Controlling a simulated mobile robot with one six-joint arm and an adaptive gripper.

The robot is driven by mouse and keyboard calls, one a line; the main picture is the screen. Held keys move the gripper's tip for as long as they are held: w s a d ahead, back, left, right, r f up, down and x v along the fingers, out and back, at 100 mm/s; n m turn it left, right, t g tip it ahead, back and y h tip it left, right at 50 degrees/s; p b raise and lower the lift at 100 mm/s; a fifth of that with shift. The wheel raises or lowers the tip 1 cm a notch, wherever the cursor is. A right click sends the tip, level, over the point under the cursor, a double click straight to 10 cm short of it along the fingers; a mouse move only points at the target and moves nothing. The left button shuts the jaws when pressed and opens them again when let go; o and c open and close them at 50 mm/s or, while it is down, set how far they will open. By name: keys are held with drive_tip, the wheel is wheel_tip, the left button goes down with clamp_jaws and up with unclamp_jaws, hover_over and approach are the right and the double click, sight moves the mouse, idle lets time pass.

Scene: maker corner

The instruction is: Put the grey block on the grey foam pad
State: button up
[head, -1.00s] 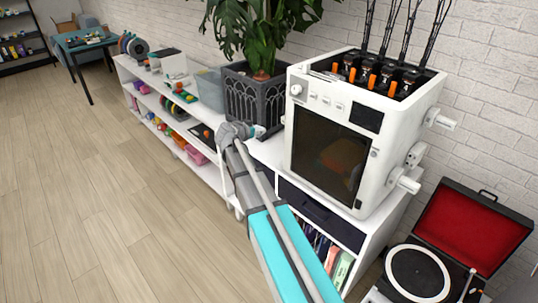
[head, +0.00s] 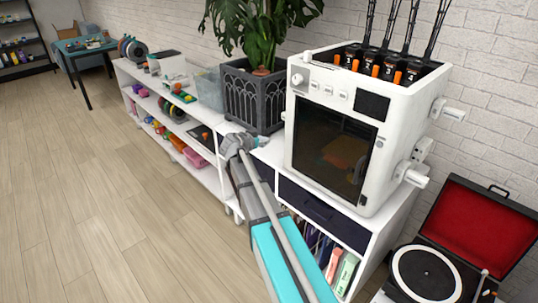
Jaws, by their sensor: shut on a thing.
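I cannot make out the grey block or the grey foam pad in the head view. My arm reaches up from the bottom edge to a grey joint beside the front of the white shelving. My gripper is not visible, so I cannot see what its jaws hold.
A white 3D printer (head: 337,150) stands on a white cabinet (head: 385,222). Left of it are a potted plant (head: 254,97), a clear bin (head: 208,88) and a long low shelf unit (head: 207,180). A record player (head: 426,273) is at lower right. The wooden floor (head: 110,190) at left is clear.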

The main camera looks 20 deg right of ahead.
drive_tip(key=shift+w, duration=0.1)
drive_tip(key=b, duration=0.5)
hover_over(270, 152)
drive_tip(key=s+a, duration=0.3)
wheel_tip(270, 152, down, 5)
drive_tip(key=w+d+f+b, duration=0.2)
drive_tip(key=f+b, duration=0.1)
drive_tip(key=shift+w+d+f+b, duration=0.3)
drive_tip(key=shift+w+f+b, duration=0.05)
drive_tip(key=shift+f+b, duration=0.15)
drive_tip(key=shift+w+d+f+b, duration=0.3)
drive_tip(key=shift+w+f+b, duration=0.1)
drive_tip(key=shift+f+b, duration=0.35)
drive_tip(key=shift+s+f+b, duration=0.1)
drive_tip(key=shift+f+b, duration=0.95)
drive_tip(key=shift+b, duration=0.05)
